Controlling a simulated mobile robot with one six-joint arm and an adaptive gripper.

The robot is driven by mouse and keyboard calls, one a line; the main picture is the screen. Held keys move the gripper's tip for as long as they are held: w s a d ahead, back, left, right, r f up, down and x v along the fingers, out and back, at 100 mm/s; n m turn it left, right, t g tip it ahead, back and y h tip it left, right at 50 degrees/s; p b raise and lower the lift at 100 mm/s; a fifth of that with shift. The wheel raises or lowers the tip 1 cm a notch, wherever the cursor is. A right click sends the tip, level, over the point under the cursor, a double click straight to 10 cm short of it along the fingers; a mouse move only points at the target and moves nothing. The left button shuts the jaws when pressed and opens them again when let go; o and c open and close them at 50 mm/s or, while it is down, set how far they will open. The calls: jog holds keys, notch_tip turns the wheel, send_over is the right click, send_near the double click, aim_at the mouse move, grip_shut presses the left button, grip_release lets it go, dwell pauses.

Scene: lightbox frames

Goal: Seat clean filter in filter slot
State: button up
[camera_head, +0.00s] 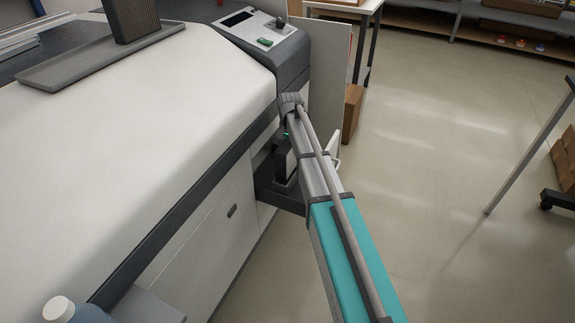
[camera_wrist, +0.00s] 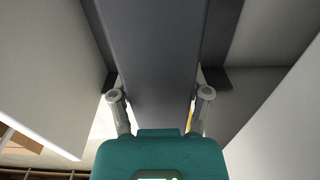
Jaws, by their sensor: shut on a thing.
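In the wrist view my gripper (camera_wrist: 160,94) has a finger on each side of a broad, flat dark grey slab, which I take to be the clean filter (camera_wrist: 155,55). It is shut on the slab. Darker walls flank the slab, probably the filter slot (camera_wrist: 221,76). In the head view a dark open bracket (camera_head: 277,192) juts from the machine's side, with a dark upright piece (camera_head: 283,163) in it, beside my arm. My arm partly hides this spot. How deep the slab sits, I cannot tell.
The large white machine (camera_head: 130,110) fills the left. On its top a dark ribbed block (camera_head: 130,18) stands on a grey tray (camera_head: 100,58). A control panel (camera_head: 258,30) is at the far end. A white-capped bottle (camera_head: 60,309) is at bottom left.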

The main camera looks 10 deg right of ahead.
jog(key=shift+f+b, duration=0.85)
jog(key=shift+f, duration=0.4)
jog(key=shift+f+b, duration=1.85)
jog(key=shift+b, duration=0.05)
jog(key=shift+f, duration=0.1)
jog(key=o, duration=1.3)
jog(key=shift+o, duration=0.2)
notch_tip(320, 180, up, 12)
jog(key=p, duration=1.2)
jog(key=shift+d, duration=0.1)
